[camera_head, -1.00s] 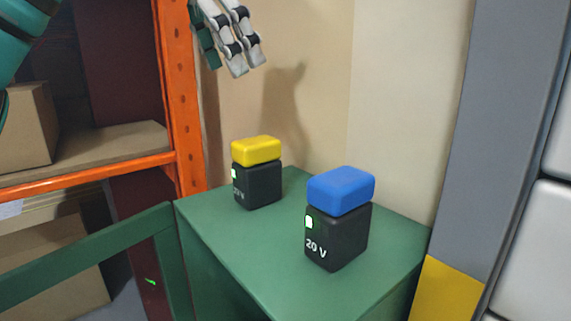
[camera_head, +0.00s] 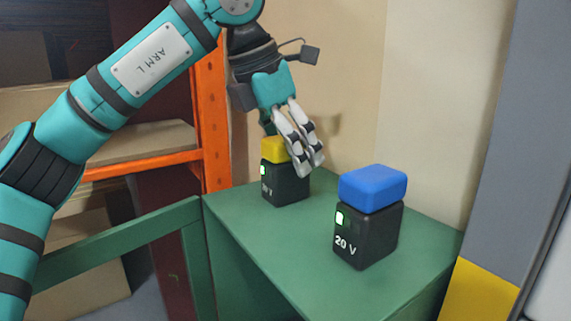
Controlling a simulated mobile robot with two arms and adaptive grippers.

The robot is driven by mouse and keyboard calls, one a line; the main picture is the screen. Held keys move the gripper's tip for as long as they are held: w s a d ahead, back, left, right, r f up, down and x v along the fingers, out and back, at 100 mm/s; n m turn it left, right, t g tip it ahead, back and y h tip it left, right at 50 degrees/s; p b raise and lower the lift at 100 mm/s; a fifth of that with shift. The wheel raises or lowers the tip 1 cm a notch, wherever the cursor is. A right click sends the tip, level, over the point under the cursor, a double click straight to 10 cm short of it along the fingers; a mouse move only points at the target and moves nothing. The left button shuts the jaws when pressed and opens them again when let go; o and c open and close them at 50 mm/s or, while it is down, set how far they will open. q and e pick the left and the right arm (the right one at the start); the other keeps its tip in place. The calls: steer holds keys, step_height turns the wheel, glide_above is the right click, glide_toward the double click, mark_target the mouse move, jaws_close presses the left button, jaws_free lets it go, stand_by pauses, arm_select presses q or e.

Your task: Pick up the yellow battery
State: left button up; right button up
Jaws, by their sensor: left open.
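The yellow battery (camera_head: 285,187) has a black body and a yellow top, and it stands upright on the green cabinet top (camera_head: 300,222) near the back left. My left gripper (camera_head: 296,160) is open and points down at it. Its pale fingers hang in front of the right part of the yellow top and hide that part. I cannot tell whether they touch it. My right gripper is not in view.
A blue-topped black battery (camera_head: 368,235) marked 20 V stands to the right and nearer. A tan wall rises behind the cabinet, and a grey post (camera_head: 515,130) stands at right. An orange rack (camera_head: 211,140) and a green rail (camera_head: 120,243) are at left.

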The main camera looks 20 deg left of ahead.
arm_select(q)
steer(key=shift+x, duration=1.2)
steer(key=shift+r, duration=0.1)
jaws_close()
